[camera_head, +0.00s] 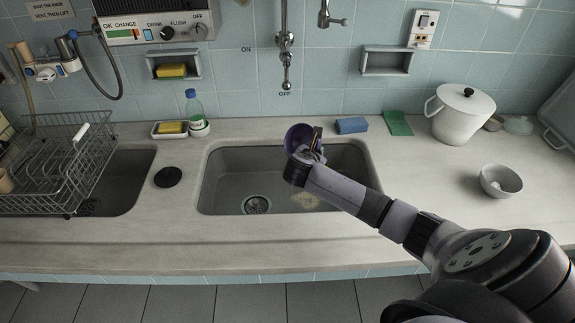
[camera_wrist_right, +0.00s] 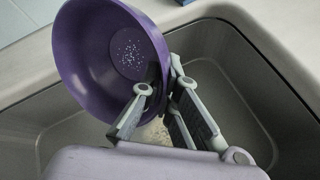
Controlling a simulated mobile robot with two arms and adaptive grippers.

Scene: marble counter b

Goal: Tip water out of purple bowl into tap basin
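The purple bowl (camera_head: 296,138) is tilted steeply on its side over the back edge of the sink basin (camera_head: 235,172). In the right wrist view, the purple bowl (camera_wrist_right: 90,62) shows its inside, with a small patch of white specks on the inner wall. My right gripper (camera_head: 312,146) reaches over the basin from the right. Its fingers (camera_wrist_right: 170,85) are shut on the bowl's rim, one inside and one outside. A pale yellowish patch (camera_head: 306,200) lies on the basin floor below. My left gripper is not in view.
The tap (camera_head: 286,60) hangs behind the basin. A blue sponge (camera_head: 352,125) and green cloth (camera_head: 398,123) lie behind right. A white pot (camera_head: 460,115) and a grey bowl (camera_head: 494,182) stand right. A dish rack (camera_head: 50,175) is left.

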